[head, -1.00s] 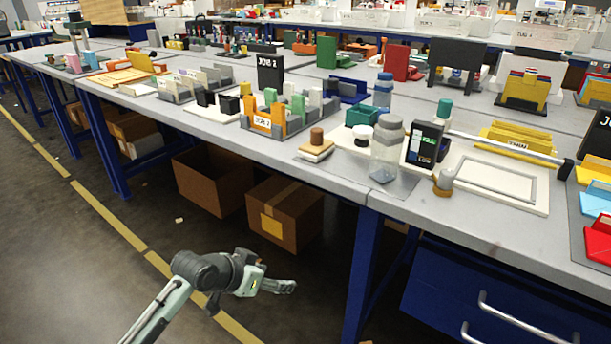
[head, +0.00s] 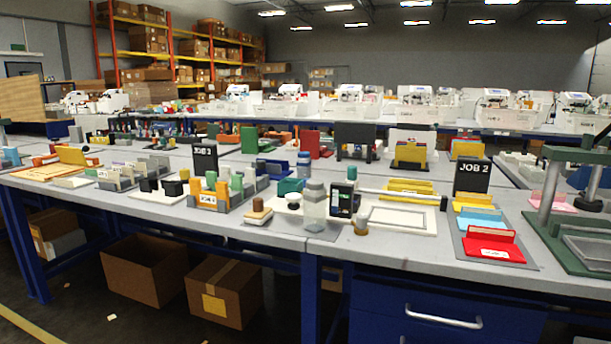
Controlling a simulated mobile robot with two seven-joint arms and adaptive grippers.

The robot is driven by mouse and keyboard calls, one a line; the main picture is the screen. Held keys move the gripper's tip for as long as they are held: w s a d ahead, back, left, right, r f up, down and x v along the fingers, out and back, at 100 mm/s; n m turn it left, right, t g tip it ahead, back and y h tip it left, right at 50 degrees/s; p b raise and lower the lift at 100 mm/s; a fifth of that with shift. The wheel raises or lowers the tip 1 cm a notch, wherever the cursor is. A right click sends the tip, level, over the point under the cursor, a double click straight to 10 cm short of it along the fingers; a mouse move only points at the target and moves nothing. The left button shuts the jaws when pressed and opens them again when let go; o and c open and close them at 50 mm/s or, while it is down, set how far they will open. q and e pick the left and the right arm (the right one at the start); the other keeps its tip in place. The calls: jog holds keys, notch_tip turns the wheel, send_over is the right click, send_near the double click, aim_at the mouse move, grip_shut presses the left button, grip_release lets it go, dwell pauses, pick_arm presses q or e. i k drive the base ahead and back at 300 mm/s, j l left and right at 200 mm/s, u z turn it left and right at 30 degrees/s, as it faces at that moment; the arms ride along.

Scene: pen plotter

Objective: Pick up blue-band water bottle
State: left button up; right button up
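A clear bottle with a grey cap (head: 314,207) stands upright near the front edge of the table, left of a dark handheld device. A second, bluish bottle (head: 304,168) stands upright behind it, partly hidden by the items in front. Both are small in the head view, and I cannot make out for sure which one has a blue band. Neither of my grippers is in the head view.
The grey table (head: 400,250) has blue legs and a drawer. A white plotter bed (head: 400,217) lies right of the clear bottle. A wood-topped block (head: 258,209) sits left of it. Cardboard boxes (head: 228,290) lie below. A green press (head: 575,215) stands at the right.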

aim_at(304, 159)
jog(key=k+z, duration=0.15)
jog(key=z, duration=1.15)
jog(key=i+j+z, duration=0.1)
jog(key=j+z, duration=0.6)
jog(key=j, duration=0.55)
jog(key=i+j, duration=0.15)
jog(key=j, duration=1)
jog(key=i+j, duration=0.15)
jog(key=j, duration=0.45)
jog(key=k+l+u, duration=0.1)
jog(key=u, duration=0.3)
jog(key=k+l, duration=0.3)
jog(key=i+j+z, duration=0.15)
jog(key=j, duration=0.15)
jog(key=i+j+z, duration=0.1)
jog(key=j, duration=0.2)
jog(key=i+j+z, duration=0.15)
jog(key=j, duration=0.2)
jog(key=i, duration=0.05)
